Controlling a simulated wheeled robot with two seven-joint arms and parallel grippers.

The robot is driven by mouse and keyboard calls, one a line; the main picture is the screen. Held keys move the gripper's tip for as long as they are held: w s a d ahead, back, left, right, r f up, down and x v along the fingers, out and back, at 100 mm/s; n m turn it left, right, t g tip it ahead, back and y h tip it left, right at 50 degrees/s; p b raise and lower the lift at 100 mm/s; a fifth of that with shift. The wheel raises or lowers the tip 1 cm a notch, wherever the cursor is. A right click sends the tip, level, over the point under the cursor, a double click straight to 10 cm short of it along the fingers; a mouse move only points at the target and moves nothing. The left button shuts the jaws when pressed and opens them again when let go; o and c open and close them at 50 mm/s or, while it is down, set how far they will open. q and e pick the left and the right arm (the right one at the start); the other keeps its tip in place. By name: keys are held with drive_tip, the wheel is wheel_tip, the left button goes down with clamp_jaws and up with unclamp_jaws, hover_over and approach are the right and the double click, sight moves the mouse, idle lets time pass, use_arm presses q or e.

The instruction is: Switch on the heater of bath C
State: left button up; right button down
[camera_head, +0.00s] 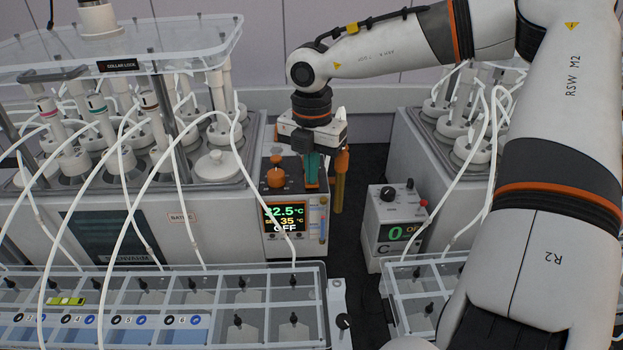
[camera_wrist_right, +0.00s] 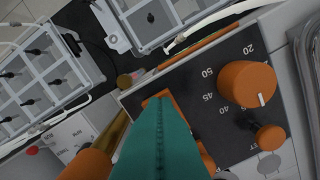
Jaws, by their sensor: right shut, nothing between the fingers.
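The heater control unit (camera_head: 290,205) stands at the right end of the left bath. Its display (camera_head: 284,218) reads 32.5 °C, 35 °C and OFF. My right gripper (camera_head: 311,182) has teal fingers, shut and empty, pointing down at the unit's top panel. In the right wrist view the fingertips (camera_wrist_right: 158,100) lie over an orange part (camera_wrist_right: 147,103) of the black panel, mostly hidden behind them. Whether they touch it I cannot tell. A large orange dial (camera_wrist_right: 247,84) and a small orange knob (camera_wrist_right: 270,137) sit beside them. My left gripper is not in view.
A grey box (camera_head: 397,215) marked C, with a black knob and a display reading 0, stands to the right. Clear racks (camera_head: 160,275) with thin white tubes fill the front. An orange-capped brass post (camera_head: 340,185) rises close beside my right gripper.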

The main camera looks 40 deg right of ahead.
drive_tip(key=shift+f, duration=0.25)
drive_tip(key=shift+r, duration=0.1)
drive_tip(key=shift+r+p, duration=1.1)
drive_tip(key=shift+r, duration=2.3)
